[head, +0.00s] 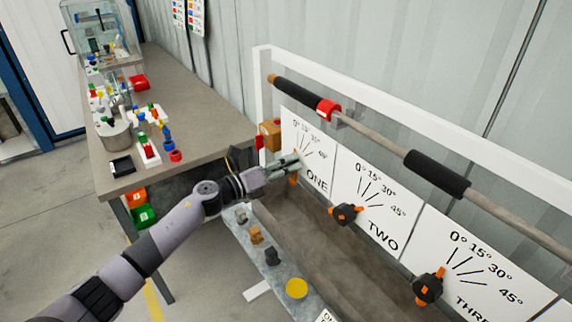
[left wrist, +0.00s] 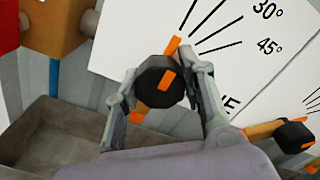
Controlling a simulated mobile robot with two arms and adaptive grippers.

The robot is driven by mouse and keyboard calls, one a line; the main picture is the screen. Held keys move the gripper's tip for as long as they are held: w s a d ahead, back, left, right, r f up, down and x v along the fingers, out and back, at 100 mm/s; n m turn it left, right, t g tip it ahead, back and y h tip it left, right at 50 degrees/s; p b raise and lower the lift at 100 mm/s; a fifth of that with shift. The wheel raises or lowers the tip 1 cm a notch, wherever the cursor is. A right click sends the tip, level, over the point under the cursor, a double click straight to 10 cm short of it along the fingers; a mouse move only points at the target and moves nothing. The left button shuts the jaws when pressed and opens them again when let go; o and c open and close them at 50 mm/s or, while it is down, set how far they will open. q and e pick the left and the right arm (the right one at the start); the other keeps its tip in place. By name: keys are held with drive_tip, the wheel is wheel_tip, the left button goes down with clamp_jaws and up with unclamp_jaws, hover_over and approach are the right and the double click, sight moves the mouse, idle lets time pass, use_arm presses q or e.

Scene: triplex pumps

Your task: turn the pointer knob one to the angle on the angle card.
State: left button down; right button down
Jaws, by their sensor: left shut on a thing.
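Pointer knob one (left wrist: 156,84) is black with orange pointer parts and sits at the lower left of the white ONE dial plate (left wrist: 235,75). In the left wrist view, its orange tip points up beside the leftmost visible scale line, with 30° and 45° printed further right. My left gripper (left wrist: 163,92) has a finger on each side of the knob and is shut on it. In the head view, the gripper (head: 292,162) covers most of the knob in front of the ONE plate (head: 311,137).
Knob two (head: 346,214) and knob three (head: 428,288) stand to the right on their own plates. A bar with black grips (head: 436,174) runs above the plates. A trough (head: 320,240) lies below. A cluttered workbench (head: 205,115) stands at the left.

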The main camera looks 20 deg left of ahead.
use_arm(q)
drive_tip(key=c, duration=1)
unclamp_jaws()
drive_tip(key=shift+c, duration=0.2)
drive_tip(key=v, duration=1.2)
